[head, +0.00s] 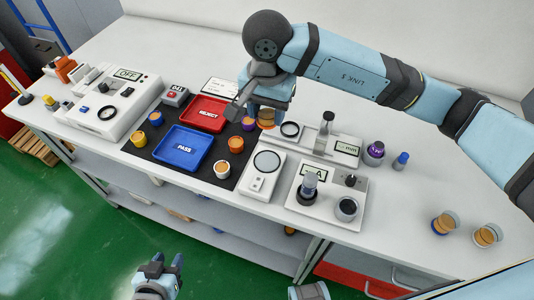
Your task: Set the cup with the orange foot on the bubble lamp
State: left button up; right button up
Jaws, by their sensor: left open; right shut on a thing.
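My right gripper (264,104) is shut on a cup (266,118) whose visible lower part is orange; the gripper hides its upper part. It is held at the right edge of the black mat, behind a white device with a round grey disc (266,162), which looks like the bubble lamp. The disc is bare, and the cup is apart from it. Another orange cup (235,144) stands on the mat to the left of the disc. My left gripper (170,261) is open and empty, low in front of the bench over the green floor.
A red REJECT tray (187,113) and blue PASS tray (160,150) lie on the mat with several cups around them. A gauge (345,152) and a meter device (357,196) stand right of the disc. Two glassy cups (445,222) stand at the far right.

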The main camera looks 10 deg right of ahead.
send_over(267, 162)
notch_tip(267, 162, down, 10)
jog(key=shift+r, duration=0.1)
notch_tip(267, 162, down, 5)
jog(key=shift+p, duration=0.3)
jog(key=shift+f+b, duration=0.25)
jog(key=shift+b, duration=0.05)
jog(key=o, duration=0.9)
jog(key=shift+r, duration=0.1)
